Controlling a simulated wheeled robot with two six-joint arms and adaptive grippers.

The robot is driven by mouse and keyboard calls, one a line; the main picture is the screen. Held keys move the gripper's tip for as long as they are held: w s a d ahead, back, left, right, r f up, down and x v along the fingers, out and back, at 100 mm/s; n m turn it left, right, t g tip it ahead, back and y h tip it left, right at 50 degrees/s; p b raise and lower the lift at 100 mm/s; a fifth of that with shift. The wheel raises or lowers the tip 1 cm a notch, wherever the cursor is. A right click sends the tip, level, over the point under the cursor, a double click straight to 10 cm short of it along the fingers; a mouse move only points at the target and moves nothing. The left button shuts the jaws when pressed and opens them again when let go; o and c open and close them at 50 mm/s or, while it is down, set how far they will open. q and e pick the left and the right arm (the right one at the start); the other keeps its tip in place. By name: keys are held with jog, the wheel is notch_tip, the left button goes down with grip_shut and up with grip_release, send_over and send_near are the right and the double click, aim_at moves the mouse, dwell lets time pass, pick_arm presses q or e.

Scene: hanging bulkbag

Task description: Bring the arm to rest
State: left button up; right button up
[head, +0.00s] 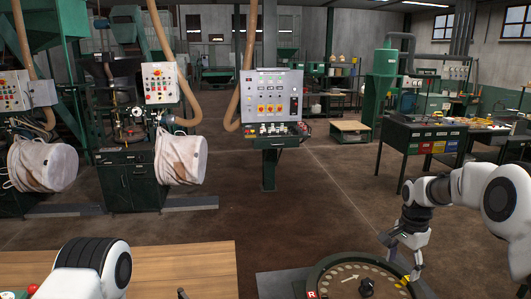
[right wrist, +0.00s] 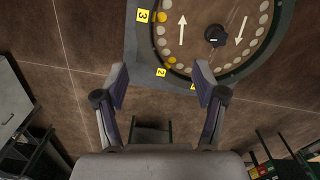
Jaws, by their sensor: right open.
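My right arm comes in from the right in the head view. Its gripper (head: 401,258) points down beside the right rim of a round dial plate (head: 340,268). In the right wrist view the gripper (right wrist: 160,77) is open, with nothing between its fingers. The dial plate (right wrist: 262,58) is beyond the fingertips, with a black knob (right wrist: 215,35), white arrows and yellow number tags. No contact between gripper and plate can be made out.
A wooden tabletop (head: 190,268) lies at the lower left. A control panel (head: 272,97) on a green post stands ahead. Two pale bulk bags (head: 180,157) (head: 43,164) hang at the left. A dark workbench (head: 420,136) stands at the right. The brown floor between is open.

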jog(key=s+a+f+n+g+b, duration=0.1)
jog(key=s+a+f+g+b, duration=0.15)
jog(key=s+f, duration=0.65)
jog(key=s+a+f+n+g+b, duration=0.1)
jog(key=s+a+f+b, duration=0.3)
jog(key=f, duration=0.8)
jog(key=s+f+g+b, duration=0.2)
jog(key=s+f, duration=0.6)
jog(key=f, duration=0.3)
jog(key=s+a+f+n+t+b, duration=0.2)
jog(key=s+n, duration=0.3)
jog(key=s, duration=0.4)
jog(key=s+a+f+n+t+b, duration=0.1)
jog(key=s+a+f+n+t, duration=0.1)
jog(key=s+f+n, duration=0.3)
jog(key=s+n+t, duration=0.1)
jog(key=s, duration=0.3)
jog(key=shift+s+f+b, duration=0.2)
jog(key=shift+s+b, duration=0.1)
jog(key=shift+b, duration=0.1)
jog(key=shift+t, duration=0.25)
